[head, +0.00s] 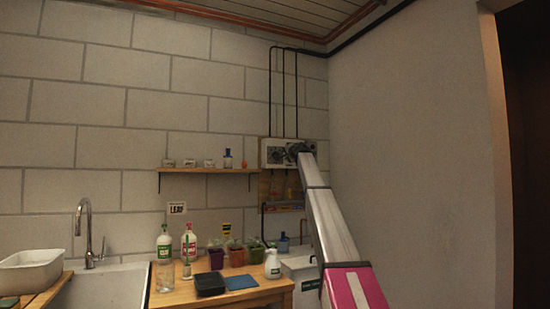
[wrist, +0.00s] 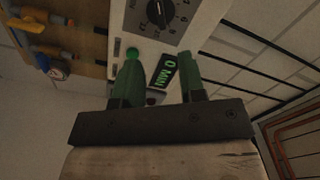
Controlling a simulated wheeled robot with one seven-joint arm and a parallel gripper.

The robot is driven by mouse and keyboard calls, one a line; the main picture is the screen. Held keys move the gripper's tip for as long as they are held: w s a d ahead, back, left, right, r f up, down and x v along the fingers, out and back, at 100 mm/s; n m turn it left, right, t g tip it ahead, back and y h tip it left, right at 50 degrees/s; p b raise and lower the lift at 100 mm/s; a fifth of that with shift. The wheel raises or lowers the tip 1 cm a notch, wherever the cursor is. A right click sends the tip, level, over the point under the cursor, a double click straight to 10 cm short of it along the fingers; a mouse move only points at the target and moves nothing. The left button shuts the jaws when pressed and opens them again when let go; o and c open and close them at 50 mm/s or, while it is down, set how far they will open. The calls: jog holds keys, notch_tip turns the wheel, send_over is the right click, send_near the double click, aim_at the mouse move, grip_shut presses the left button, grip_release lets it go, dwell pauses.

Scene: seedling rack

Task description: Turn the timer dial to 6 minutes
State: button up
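The timer dial (wrist: 160,12) is a black knob on a dark scale plate with white numbers, cut off by the top edge of the wrist view. Its pointer is too small to read surely. A small display (wrist: 164,71) below it in the picture glows green and appears to read 0 MIN. My gripper (wrist: 158,62) has its two green fingers apart with nothing between them; the fingertips lie short of the dial in the picture. In the head view, the white timer box (head: 272,153) is on the wall, partly hidden by my gripper (head: 303,150).
Bottles and seedlings stand on the bench (head: 183,291) below. The right wall is bare.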

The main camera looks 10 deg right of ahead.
jog(key=x, duration=1.1)
grip_shut()
